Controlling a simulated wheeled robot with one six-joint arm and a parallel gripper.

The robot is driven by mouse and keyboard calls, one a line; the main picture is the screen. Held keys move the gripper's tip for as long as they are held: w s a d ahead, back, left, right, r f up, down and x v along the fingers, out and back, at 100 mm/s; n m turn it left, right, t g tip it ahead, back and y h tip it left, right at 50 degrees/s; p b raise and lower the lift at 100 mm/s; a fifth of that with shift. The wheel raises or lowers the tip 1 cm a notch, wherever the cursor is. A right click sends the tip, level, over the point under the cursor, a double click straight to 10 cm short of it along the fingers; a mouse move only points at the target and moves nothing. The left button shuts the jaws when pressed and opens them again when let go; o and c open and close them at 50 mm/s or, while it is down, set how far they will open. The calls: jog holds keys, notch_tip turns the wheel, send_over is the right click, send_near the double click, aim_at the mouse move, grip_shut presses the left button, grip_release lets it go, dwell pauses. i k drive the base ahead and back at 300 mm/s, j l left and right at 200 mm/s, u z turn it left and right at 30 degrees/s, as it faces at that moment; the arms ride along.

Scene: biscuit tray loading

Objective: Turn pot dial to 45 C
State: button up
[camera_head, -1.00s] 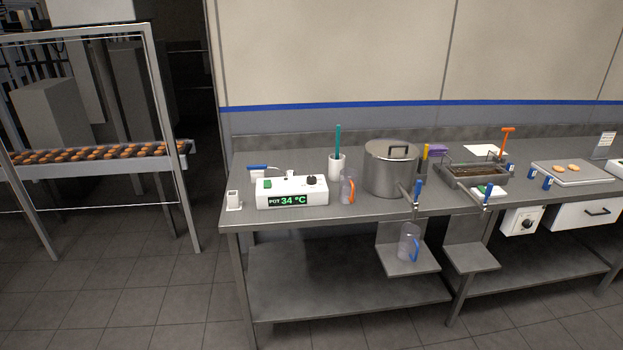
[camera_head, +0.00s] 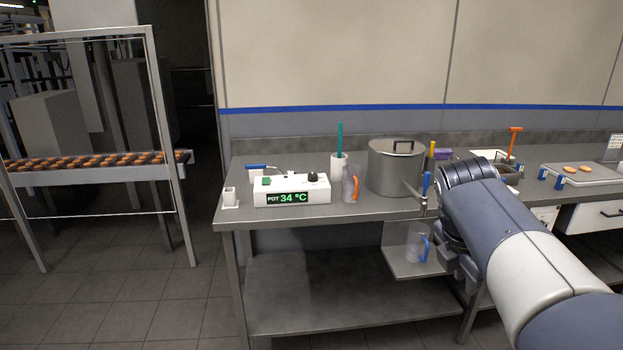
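The pot control box (camera_head: 291,190) is a white unit near the left end of the steel bench. Its green display (camera_head: 287,198) reads POT 34 °C. A small black dial (camera_head: 312,177) sits on its top right. The steel pot (camera_head: 393,170) with a lid stands to the right of the box, with a blue-handled tap at its front. My gripper (camera_head: 458,275) hangs low at the bench's front edge, right of the pot's tap and well to the right of the dial. It is dark and small here, and its fingers cannot be made out clearly.
A clear jug (camera_head: 350,185) with an orange handle stands between box and pot. A white holder (camera_head: 339,165) with a teal stick is behind it. A blue-handled jug (camera_head: 417,245) is on a low shelf. My arm covers part of the bench's right side.

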aim_at(313, 177)
jog(key=i+j+u, duration=0.1)
jog(key=i+u, duration=0.2)
jog(key=i, duration=0.35)
jog(key=i+l+u, duration=0.1)
jog(key=i+u, duration=0.2)
jog(key=i, duration=0.4)
jog(key=i+l+u, duration=0.25)
jog(key=i, duration=0.4)
